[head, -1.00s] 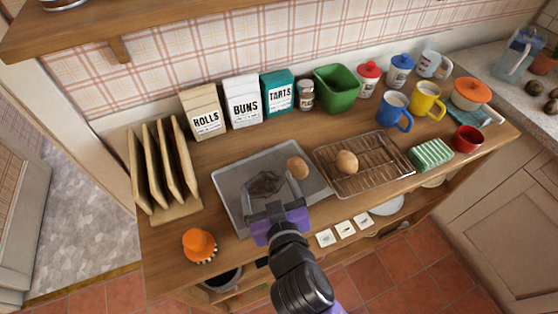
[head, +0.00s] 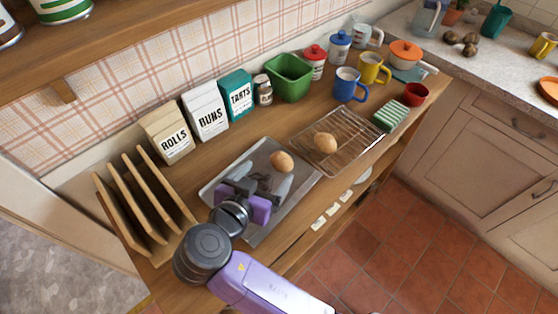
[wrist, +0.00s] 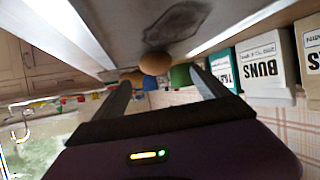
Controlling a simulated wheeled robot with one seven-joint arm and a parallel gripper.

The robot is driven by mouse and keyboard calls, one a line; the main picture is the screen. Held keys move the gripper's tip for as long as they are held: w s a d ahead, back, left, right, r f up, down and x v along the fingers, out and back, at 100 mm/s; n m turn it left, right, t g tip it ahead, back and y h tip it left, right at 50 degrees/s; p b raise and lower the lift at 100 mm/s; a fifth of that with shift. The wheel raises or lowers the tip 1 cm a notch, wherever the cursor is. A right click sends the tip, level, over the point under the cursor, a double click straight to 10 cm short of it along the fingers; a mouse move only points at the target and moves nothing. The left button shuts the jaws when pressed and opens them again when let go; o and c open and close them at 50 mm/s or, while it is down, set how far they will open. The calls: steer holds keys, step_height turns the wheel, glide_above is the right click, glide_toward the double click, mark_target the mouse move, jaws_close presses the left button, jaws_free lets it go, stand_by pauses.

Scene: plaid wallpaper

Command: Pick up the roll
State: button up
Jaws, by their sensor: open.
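A brown, rounded roll (head: 282,161) lies on the grey metal tray (head: 212,187). A second similar roll (head: 325,143) lies on the wire rack (head: 352,158) to its right. My gripper (head: 264,178) is low over the tray, open and empty, its fingers pointing towards the tray roll. In the wrist view, which looks upside down, that roll (wrist: 155,63) appears between and just beyond the two fingertips (wrist: 160,76). I cannot tell whether a finger touches it. My gripper covers part of the tray in the head view.
Boxes marked rolls (head: 168,133), buns (head: 206,111) and tarts (head: 237,95) stand behind the tray, with a green bin (head: 289,78). A wooden rack of upright boards (head: 135,205) is at left. Mugs and a striped block (head: 391,115) are at right.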

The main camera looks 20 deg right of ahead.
mark_target(279, 162)
steer(key=shift+s+d, duration=0.2)
steer(key=shift+d+f+m, duration=0.1)
steer(key=shift+f+m, duration=0.05)
steer(key=shift+m, duration=0.15)
steer(key=shift+p+x, duration=1.15)
steer(key=shift+x, duration=2.5)
steer(key=c, duration=1.4)
steer(key=shift+r, duration=0.2)
steer(key=shift+c, duration=0.2)
